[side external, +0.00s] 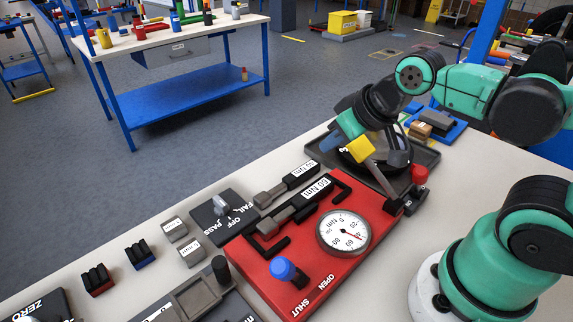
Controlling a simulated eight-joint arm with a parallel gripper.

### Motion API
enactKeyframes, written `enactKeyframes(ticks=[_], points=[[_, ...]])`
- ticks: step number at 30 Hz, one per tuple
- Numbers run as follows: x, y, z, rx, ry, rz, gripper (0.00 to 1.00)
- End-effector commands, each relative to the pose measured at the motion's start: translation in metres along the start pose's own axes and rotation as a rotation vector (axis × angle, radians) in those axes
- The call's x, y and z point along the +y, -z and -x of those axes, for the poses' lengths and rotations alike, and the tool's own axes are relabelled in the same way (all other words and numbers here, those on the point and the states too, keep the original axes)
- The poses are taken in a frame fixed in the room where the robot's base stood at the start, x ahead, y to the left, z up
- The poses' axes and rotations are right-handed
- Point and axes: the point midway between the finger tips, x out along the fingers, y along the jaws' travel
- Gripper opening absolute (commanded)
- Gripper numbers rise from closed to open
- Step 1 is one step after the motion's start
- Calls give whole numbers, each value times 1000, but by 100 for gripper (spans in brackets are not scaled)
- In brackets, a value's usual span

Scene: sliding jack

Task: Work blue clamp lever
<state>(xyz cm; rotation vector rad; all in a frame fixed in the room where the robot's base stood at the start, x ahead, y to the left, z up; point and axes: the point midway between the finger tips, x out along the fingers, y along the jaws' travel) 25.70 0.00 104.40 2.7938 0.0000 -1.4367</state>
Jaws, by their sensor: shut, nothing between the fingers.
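The blue clamp lever has a round blue knob (284,269) on a dark stem. It stands near the front left end of the red plate (327,267), close to the printed words SHUT and OPEN. My gripper (388,158) is over the dark tray behind the plate, well up and to the right of the blue knob and apart from it. It is shut and holds nothing.
A round gauge (343,232) sits on the red plate, with a black bracket and a labelled grey tool beside it. A red knob (419,175) stands right of the yellow-ended bar. A dark switch panel (224,214) and small blocks lie left. Bare bench is at front right.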

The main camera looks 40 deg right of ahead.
Motion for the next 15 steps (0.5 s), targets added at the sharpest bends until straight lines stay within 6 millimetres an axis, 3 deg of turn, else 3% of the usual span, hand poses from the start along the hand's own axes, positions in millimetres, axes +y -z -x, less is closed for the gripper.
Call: enactKeyframes(ticks=[11,12,15], points=[[0,0,0,0,0,0,0],[0,0,0,0,0,0,3],[-4,0,0,-11,6,9,31]])
